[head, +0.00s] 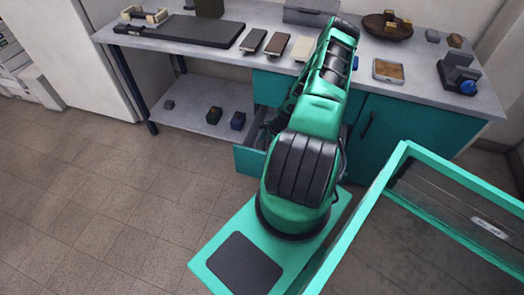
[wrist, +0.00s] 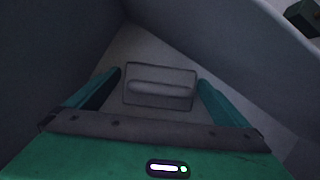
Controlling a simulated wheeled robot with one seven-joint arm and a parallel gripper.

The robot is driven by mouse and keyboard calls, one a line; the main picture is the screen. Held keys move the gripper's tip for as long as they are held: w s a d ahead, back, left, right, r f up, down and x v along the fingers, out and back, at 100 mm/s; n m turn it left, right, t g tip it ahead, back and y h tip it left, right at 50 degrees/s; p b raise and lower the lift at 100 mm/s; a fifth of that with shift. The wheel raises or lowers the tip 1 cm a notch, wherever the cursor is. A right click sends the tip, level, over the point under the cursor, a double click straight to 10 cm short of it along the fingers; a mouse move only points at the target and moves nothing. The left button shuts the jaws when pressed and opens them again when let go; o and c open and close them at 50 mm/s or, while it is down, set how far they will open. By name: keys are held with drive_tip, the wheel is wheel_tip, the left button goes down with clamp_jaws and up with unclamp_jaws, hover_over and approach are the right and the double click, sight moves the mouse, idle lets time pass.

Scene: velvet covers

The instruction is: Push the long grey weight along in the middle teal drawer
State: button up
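The long grey weight (wrist: 160,97) lies on the drawer floor in the wrist view, a grey block with a rounded ridge along it. It lies crosswise ahead of my gripper (wrist: 160,79), between the lines of the two teal fingers. The fingers are apart with nothing held; I cannot tell whether either touches the weight. The teal drawer (head: 248,160) is pulled out below the counter in the head view, and its grey walls (wrist: 225,45) surround the weight in the wrist view. My arm hides the weight and most of the drawer inside in the head view.
The counter (head: 222,57) above carries a dark flat board (head: 180,32), several small blocks and a round brown tray (head: 388,27). A low shelf (head: 190,117) left of the drawer holds small dark blocks. A teal-framed glass case (head: 440,175) stands at the right. Floor at left is clear.

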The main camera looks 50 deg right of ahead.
drive_tip(key=v, duration=1)
drive_tip(key=shift+r, duration=0.3)
drive_tip(key=shift+d, duration=0.15)
idle(0.3)
drive_tip(key=s+a+r+n+g+h, duration=0.1)
drive_tip(key=a+r+n, duration=0.25)
drive_tip(key=r, duration=0.85)
drive_tip(key=s+a+r+n+g+h, duration=0.1)
drive_tip(key=a+r+n+g, duration=0.3)
drive_tip(key=r, duration=0.7)
drive_tip(key=s+a+r+n+t+h, duration=0.15)
drive_tip(key=r+n, duration=0.35)
drive_tip(key=r, duration=0.7)
drive_tip(key=s+a+r+n, duration=0.7)
drive_tip(key=s+a+r, duration=0.7)
drive_tip(key=a, duration=0.1)
drive_tip(key=shift+s+a+n, duration=0.3)
drive_tip(key=shift+a+n, duration=0.05)
drive_tip(key=shift+a, duration=0.05)
